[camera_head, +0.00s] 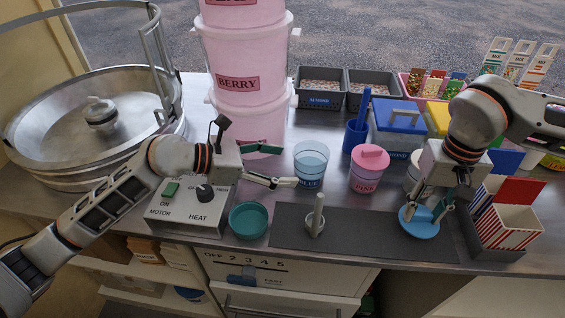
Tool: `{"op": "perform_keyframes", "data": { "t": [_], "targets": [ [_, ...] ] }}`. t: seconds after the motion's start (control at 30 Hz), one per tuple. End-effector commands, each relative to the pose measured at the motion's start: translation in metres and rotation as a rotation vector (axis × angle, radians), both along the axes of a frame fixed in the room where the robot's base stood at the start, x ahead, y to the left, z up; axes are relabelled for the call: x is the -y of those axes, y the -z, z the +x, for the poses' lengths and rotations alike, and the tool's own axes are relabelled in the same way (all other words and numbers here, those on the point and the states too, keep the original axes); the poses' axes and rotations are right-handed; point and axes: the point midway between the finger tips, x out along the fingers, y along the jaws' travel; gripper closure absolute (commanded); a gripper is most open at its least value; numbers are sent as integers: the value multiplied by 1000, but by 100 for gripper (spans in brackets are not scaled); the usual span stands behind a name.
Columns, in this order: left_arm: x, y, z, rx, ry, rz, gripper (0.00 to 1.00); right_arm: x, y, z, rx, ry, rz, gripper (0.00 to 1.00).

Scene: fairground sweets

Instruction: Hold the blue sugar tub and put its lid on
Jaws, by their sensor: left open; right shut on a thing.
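The blue sugar tub (311,160) is a clear cup labelled BLUE, standing upright on the counter with its top uncovered and blue sugar inside. My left gripper (288,166) is open just left of the tub, its fingers pointing towards it; I cannot tell whether the lower fingertip touches it. The light blue lid (420,227) is a round disc above the right part of the dark mat. My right gripper (425,211) is shut on the lid from above and hides part of its top. Whether the lid touches the mat is unclear.
The pink tub (366,173), with its lid on, stands right of the blue tub. Striped boxes (508,225) stand at the right. The dark mat (358,230) is mostly clear.

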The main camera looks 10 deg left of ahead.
Motion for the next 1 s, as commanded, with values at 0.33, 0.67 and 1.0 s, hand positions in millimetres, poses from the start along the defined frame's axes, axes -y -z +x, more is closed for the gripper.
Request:
{"op": "perform_keyframes", "data": {
  "t": [0.33,0.67,1.0],
  "targets": [
    [40,18,18,-1,1,-1,31,0,8,0,-6,0,0,81],
    [60,28,28,-1,0,0,31,0,12,-1,-9,0,0,81],
    [62,29,29,0,0,0,31,0,12,-1,-9,0,0,81]
  ]
}}
